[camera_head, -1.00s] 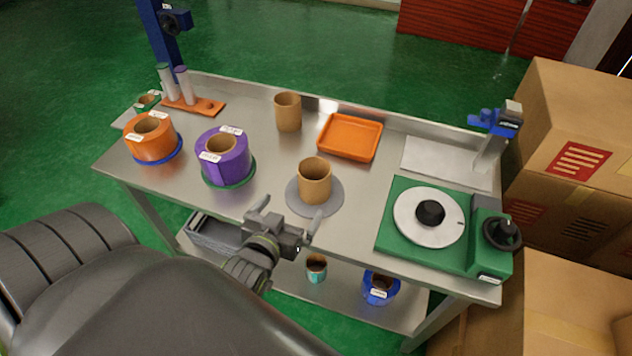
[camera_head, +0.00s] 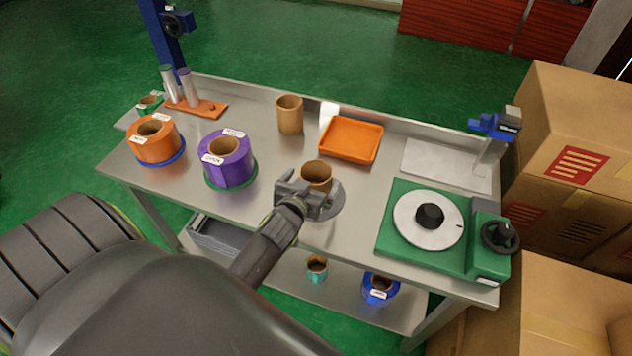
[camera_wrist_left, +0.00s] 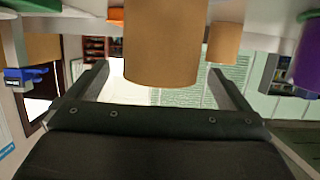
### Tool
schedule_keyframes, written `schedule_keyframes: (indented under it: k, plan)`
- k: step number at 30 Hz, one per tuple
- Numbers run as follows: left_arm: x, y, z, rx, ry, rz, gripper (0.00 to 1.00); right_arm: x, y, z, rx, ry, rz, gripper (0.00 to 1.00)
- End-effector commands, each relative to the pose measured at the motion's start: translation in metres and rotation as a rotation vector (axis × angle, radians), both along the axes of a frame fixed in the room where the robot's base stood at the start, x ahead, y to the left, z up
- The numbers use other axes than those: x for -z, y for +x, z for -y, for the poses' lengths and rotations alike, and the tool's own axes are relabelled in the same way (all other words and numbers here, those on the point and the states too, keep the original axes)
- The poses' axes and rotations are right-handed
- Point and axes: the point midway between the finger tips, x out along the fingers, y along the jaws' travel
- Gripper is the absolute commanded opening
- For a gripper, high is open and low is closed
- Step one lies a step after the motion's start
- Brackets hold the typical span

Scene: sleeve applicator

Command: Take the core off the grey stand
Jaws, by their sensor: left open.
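The brown cardboard core (camera_head: 317,173) stands upright on the round grey stand (camera_head: 337,203) near the table's front edge. My left gripper (camera_head: 309,186) is open at the near side of the core and hides its lower part and much of the stand. In the left wrist view, which looks upside down, the core (camera_wrist_left: 164,42) shows between the two spread fingers, with gaps on both sides. I cannot tell whether any finger touches it. My right gripper is not in view.
A second brown core (camera_head: 289,115) stands behind, beside an orange tray (camera_head: 351,139). Purple (camera_head: 228,163) and orange (camera_head: 154,141) rolls stand to the left. A green machine with a round plate (camera_head: 428,219) is to the right.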

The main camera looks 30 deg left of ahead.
Motion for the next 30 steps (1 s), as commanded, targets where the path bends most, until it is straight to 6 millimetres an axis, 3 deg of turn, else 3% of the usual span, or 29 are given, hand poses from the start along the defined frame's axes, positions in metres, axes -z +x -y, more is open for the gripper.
schedule_keyframes:
  k: [7, 17, 28, 30]
  plan:
    - [0.007, 0.028, -0.007, 0.0, 0.001, 0.0, 1.0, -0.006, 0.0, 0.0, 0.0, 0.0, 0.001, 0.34]
    - [0.009, 0.033, -0.009, 0.001, 0.0, 0.001, 1.0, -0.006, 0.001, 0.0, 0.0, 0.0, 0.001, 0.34]
    - [0.009, 0.033, -0.009, 0.001, 0.0, 0.0, 0.54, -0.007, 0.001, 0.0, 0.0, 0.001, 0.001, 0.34]
    - [0.008, 0.033, -0.008, 0.001, 0.0, 0.001, 0.52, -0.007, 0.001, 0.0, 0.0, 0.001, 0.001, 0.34]
